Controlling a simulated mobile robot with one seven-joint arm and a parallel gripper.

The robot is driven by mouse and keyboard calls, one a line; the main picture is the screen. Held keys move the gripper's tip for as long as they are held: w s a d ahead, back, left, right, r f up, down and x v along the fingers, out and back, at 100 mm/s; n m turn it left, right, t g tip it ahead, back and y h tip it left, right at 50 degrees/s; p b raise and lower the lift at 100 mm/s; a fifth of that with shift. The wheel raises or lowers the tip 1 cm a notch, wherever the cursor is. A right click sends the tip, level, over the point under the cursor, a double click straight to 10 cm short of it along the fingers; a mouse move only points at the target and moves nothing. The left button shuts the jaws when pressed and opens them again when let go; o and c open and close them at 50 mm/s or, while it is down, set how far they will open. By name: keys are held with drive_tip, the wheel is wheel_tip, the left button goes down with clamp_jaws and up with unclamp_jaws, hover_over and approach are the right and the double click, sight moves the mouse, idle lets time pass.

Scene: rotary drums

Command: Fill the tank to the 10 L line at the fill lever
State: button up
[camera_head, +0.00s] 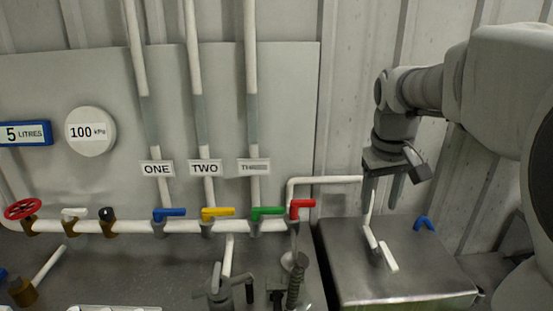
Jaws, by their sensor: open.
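A sign at the left reads 5 LITRES (24,133). A metal box that looks like the tank (400,285) stands at the right; no 10 L line shows on it. A white lever-like piece (389,257) is on its top, by a white pipe end. A small blue handle (424,222) is at its back right. No lever carries a readable fill label. My gripper (385,205) points down above the box top, open and apparently empty, its fingers partly in front of the white pipe. Whether it touches the pipe I cannot tell.
A white manifold pipe carries a red wheel (24,208) and blue (169,214), yellow (217,213), green (267,212) and red (301,208) handles. Labels ONE (157,169) and TWO (205,168) sit above. A 100 kPa dial (91,131) is on the panel. Fittings crowd the front centre.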

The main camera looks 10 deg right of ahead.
drive_tip(key=w+d+f+g, duration=0.1)
drive_tip(key=w+d+f, duration=0.3)
drive_tip(key=w+d, duration=0.15)
drive_tip(key=g+y+b, duration=0.1)
hover_over(391, 260)
wheel_tip(391, 260, down, 5)
drive_tip(key=shift+m, duration=0.4)
wheel_tip(391, 260, down, 18)
drive_tip(key=shift+s+r, duration=0.1)
drive_tip(key=shift+r, duration=0.15)
clamp_jaws()
idle(0.7)
